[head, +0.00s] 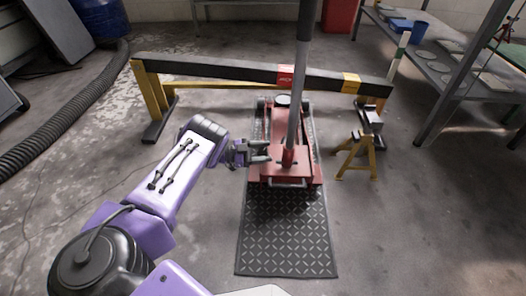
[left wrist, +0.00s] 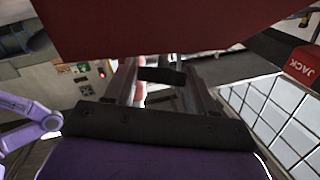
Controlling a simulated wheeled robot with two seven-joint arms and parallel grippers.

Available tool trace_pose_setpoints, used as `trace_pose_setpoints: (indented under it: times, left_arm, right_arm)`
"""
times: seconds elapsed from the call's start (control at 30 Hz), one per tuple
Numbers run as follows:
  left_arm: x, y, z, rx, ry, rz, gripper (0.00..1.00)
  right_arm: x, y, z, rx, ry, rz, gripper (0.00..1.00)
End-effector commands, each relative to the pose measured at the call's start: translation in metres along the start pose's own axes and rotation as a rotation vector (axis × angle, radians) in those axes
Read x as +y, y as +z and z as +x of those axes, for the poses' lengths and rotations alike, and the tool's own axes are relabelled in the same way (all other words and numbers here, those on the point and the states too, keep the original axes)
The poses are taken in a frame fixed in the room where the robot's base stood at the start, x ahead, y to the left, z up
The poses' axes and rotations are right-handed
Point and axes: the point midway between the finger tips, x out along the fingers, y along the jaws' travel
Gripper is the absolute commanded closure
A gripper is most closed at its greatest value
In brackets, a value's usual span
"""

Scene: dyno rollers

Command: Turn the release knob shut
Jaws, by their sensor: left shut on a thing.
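The red floor jack (head: 291,172) stands on a dark diamond-plate mat (head: 286,238), with its long grey handle (head: 298,85) rising nearly upright from a red socket. My left gripper (head: 266,152) is at the left side of the socket's foot, pointing right. The release knob is too small to make out in the head view. In the left wrist view my gripper's fingers (left wrist: 162,88) are closed about a small dark piece (left wrist: 162,76), which I take for the knob. A red part of the jack (left wrist: 160,28) fills the top of that view. My right gripper is in neither view.
A black beam with red and yellow bands (head: 220,70) spans behind and over the jack on yellow legs. A small yellow stand (head: 357,155) is to the right. A metal shelf (head: 455,70) is at far right, and a black hose (head: 75,110) lies at left.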

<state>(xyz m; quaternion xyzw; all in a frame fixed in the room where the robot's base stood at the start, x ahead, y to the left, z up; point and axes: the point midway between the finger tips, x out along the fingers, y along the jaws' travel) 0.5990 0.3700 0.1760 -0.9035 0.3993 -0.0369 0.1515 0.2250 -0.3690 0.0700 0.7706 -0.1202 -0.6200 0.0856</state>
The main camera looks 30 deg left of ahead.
Motion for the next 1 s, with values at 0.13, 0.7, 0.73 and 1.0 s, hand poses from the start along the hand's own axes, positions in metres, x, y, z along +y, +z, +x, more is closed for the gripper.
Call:
trace_pose_setpoints:
  times: [0.13,0.7,0.73,1.0]
  left_arm:
    - [-0.0004,0.0006,-0.0013,-0.002,0.042,0.033,0.76]
    - [-0.0001,0.0011,-0.0017,-0.004,0.076,0.059,0.76]
    - [-0.0001,0.0011,-0.0017,-0.004,0.076,0.059,0.76]
    - [0.0000,0.0006,-0.0009,-0.002,0.076,0.058,0.27]
  right_arm:
    - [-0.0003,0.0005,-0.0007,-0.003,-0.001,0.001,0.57]
    - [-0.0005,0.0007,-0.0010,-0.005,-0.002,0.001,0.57]
    - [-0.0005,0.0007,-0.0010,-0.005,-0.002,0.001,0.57]
    - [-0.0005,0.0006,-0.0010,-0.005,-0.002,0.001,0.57]
